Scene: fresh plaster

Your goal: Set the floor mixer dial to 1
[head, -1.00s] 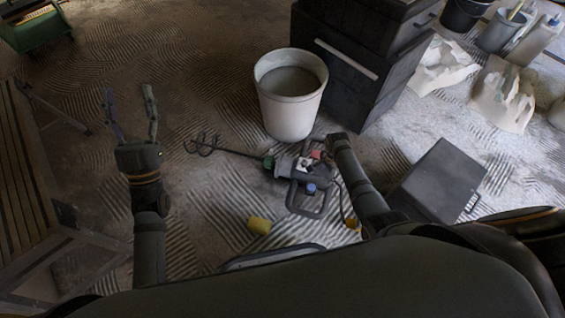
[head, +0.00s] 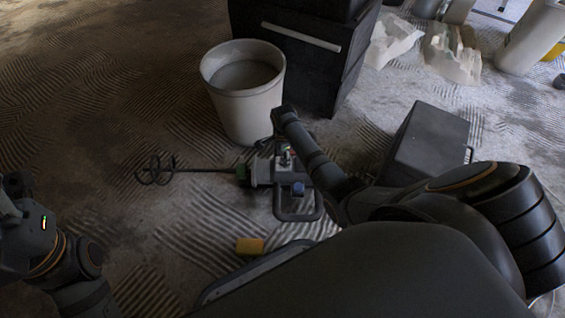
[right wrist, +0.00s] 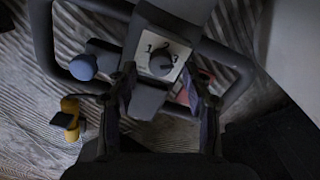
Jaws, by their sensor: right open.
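The floor mixer (head: 262,174) lies on the floor, its whisk to the left and its looped handle (head: 299,214) to the right. In the right wrist view, its dark dial (right wrist: 161,64) sits on a pale plate marked 1, 2 and 3. I cannot tell surely which number the dial points to. My right gripper (right wrist: 159,74) is open, one finger on each side of the dial's lower part; contact is not clear. In the head view my right forearm hides most of that gripper. My left gripper (head: 16,188) is at the left edge, its fingers not clearly visible.
A bucket (head: 243,98) stands just behind the mixer, beside a dark cabinet (head: 300,62). A dark case (head: 425,145) is to the right. A blue knob (right wrist: 83,67) is left of the dial. The floor at left is open.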

